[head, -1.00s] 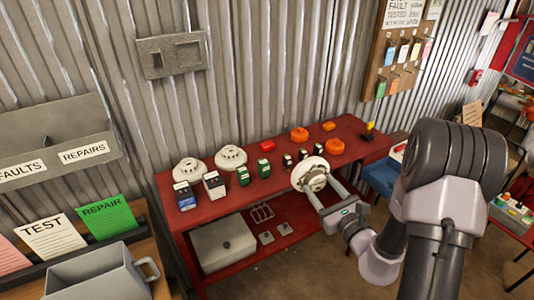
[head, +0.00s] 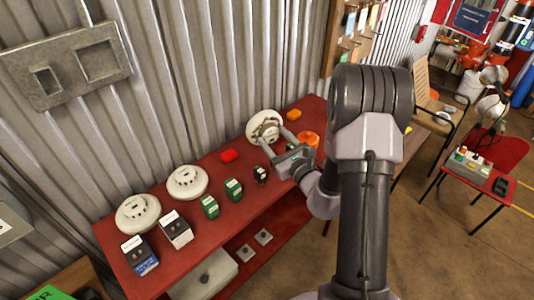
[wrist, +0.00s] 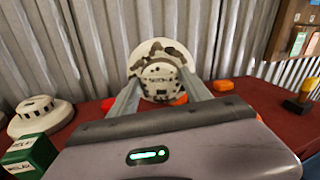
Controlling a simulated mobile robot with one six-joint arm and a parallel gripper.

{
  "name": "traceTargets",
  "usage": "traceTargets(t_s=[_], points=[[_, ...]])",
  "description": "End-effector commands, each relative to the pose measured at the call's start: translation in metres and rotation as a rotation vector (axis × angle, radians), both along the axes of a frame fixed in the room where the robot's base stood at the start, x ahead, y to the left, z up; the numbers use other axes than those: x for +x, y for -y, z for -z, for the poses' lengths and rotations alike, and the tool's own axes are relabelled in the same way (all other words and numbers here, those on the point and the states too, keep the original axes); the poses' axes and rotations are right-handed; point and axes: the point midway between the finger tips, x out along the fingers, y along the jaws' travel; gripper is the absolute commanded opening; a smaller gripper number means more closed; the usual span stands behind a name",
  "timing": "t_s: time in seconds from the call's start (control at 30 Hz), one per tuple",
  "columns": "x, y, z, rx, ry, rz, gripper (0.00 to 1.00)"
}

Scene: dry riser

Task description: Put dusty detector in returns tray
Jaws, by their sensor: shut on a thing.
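A white round detector with dark smudges (head: 264,127) is held between the fingers of my gripper (head: 272,138), above the back of the red table. In the wrist view the detector (wrist: 160,72) faces me, with brown-black patches on its base and a finger on each side. Two cleaner white detectors, one at the left (head: 137,213) and one beside it (head: 187,182), sit on the table. I cannot make out a returns tray in these frames.
The red table (head: 215,165) holds several small green and white boxes (head: 209,206), a red item (head: 228,155) and orange items (head: 308,139). A corrugated wall (head: 200,70) stands close behind. A red chair (head: 492,155) and a wooden-backed chair (head: 435,85) stand right.

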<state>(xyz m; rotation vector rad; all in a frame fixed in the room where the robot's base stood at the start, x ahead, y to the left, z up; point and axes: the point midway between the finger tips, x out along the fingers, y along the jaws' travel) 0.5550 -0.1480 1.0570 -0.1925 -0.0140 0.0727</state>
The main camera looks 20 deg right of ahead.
Motion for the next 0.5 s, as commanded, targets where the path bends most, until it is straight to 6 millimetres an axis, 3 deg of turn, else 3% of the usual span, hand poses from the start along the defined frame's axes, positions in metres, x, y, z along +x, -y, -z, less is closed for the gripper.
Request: traceTargets(t_s=[0.2,0.5], points=[[0.0,0.0,0.04,0.001,-0.001,-0.001,0.11],[0.0,0.0,0.041,0.0,0.001,0.0,0.11]])
